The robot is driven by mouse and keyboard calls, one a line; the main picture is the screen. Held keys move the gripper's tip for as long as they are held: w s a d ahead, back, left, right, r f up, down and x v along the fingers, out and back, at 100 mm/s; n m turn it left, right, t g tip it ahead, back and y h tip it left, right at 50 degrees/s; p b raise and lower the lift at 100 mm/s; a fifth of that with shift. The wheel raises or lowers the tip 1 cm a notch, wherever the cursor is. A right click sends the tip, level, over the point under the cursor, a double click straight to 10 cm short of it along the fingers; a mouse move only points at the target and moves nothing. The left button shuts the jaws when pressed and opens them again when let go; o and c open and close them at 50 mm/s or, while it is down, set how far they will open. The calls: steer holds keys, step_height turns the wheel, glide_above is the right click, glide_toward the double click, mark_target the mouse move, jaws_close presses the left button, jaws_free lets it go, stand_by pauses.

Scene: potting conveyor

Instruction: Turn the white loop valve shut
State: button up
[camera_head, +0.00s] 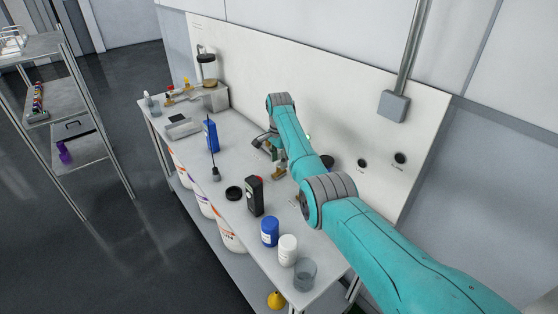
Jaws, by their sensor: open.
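My gripper (267,146) is small in the head view, at the end of my teal arm, low over the middle of the bench near the white back panel. Its jaws are open. Brownish and metallic parts (279,171) sit just below and beside it; I cannot tell whether it touches them. I cannot make out a white loop valve for certain; my arm and gripper cover part of the bench and panel there.
The bench (190,146) holds a blue bottle (211,136), a black handheld device (255,196), a blue jar (270,231), a white jar (288,249) and a clear beaker (305,273). Dark round fittings (400,158) are on the panel. A shelf rack (75,95) stands left, with open floor between.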

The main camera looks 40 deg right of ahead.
steer(key=shift+f, duration=0.1)
jaws_close()
steer(key=shift+n, duration=0.3)
steer(key=n, duration=0.3)
steer(key=shift+n, duration=0.3)
steer(key=n, duration=0.4)
steer(key=shift+n, duration=0.3)
steer(key=n, duration=0.4)
steer(key=shift+n, duration=2.4)
